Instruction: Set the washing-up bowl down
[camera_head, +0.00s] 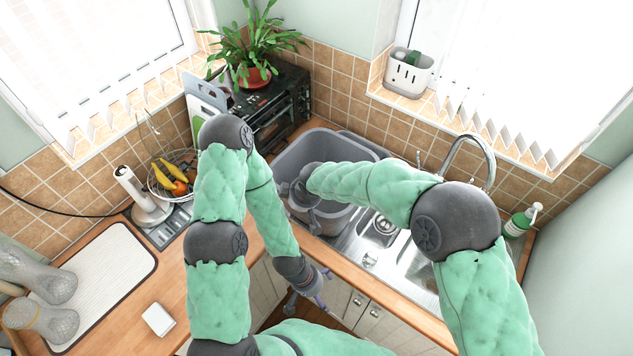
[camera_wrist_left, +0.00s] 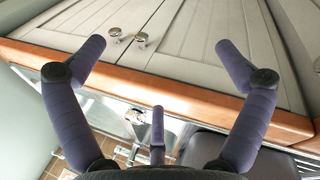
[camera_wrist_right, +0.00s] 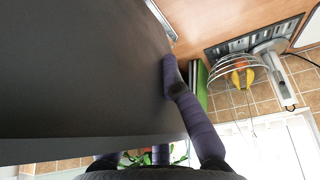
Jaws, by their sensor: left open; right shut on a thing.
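The grey washing-up bowl (camera_head: 328,147) is at the left end of the sink, near the worktop corner. My right gripper (camera_head: 304,190) is shut on its near left side; the arm hides part of the bowl. In the right wrist view the bowl's dark wall (camera_wrist_right: 80,75) fills the left, with one finger along its edge. I cannot tell whether the bowl rests on the sink or hangs just above it. My left gripper (camera_head: 312,292) is low in front of the cupboard doors. In the left wrist view its fingers (camera_wrist_left: 160,48) are spread and empty.
The steel sink (camera_head: 378,232) and tap (camera_head: 470,145) are right of the bowl. A black oven (camera_head: 275,105) with a potted plant (camera_head: 250,60) stands behind left. A fruit basket (camera_head: 172,172) and drying mat (camera_head: 95,285) are left. A soap bottle (camera_head: 521,220) stands far right.

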